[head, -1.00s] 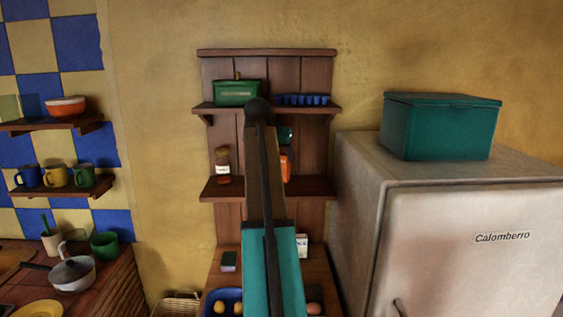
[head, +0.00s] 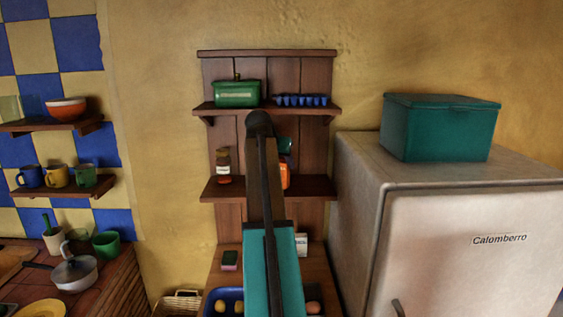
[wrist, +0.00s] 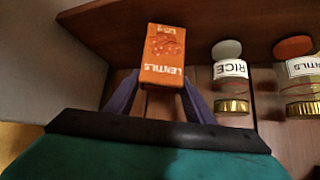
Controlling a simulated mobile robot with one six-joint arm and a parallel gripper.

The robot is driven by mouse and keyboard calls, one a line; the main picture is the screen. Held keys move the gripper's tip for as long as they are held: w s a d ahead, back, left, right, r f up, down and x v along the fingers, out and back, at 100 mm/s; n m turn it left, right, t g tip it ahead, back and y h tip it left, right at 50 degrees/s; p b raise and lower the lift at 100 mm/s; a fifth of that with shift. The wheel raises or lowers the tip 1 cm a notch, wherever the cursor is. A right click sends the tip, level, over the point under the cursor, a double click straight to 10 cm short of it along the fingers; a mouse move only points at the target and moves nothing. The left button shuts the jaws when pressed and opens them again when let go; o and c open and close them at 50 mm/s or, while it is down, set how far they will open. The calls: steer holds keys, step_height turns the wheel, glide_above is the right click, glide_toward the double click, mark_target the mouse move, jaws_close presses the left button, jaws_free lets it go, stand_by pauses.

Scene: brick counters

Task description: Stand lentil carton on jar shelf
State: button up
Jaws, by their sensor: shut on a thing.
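The lentil carton (wrist: 163,55) is a small orange box with white lettering, upside down in the wrist view. My gripper (wrist: 160,82) is shut on it, one purple finger on each side. In the head view an orange edge of the carton (head: 285,176) shows right of my arm, just above the front of the jar shelf (head: 312,187). The shelf board (wrist: 210,20) crosses the top of the wrist view behind the carton. I cannot tell whether the carton touches it. My arm hides the gripper in the head view.
A rice jar (wrist: 231,80) and a lentils jar (wrist: 303,80) stand beside the carton. One jar (head: 223,162) shows at the shelf's left. A fridge (head: 450,250) stands close on the right.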

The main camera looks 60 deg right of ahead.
steer(key=shift+f, duration=0.35)
steer(key=shift+f, duration=0.15)
steer(key=o, duration=1.1)
steer(key=shift+o, duration=0.2)
steer(key=shift+r, duration=0.2)
steer(key=b+v, duration=0.3)
steer(key=v, duration=0.9)
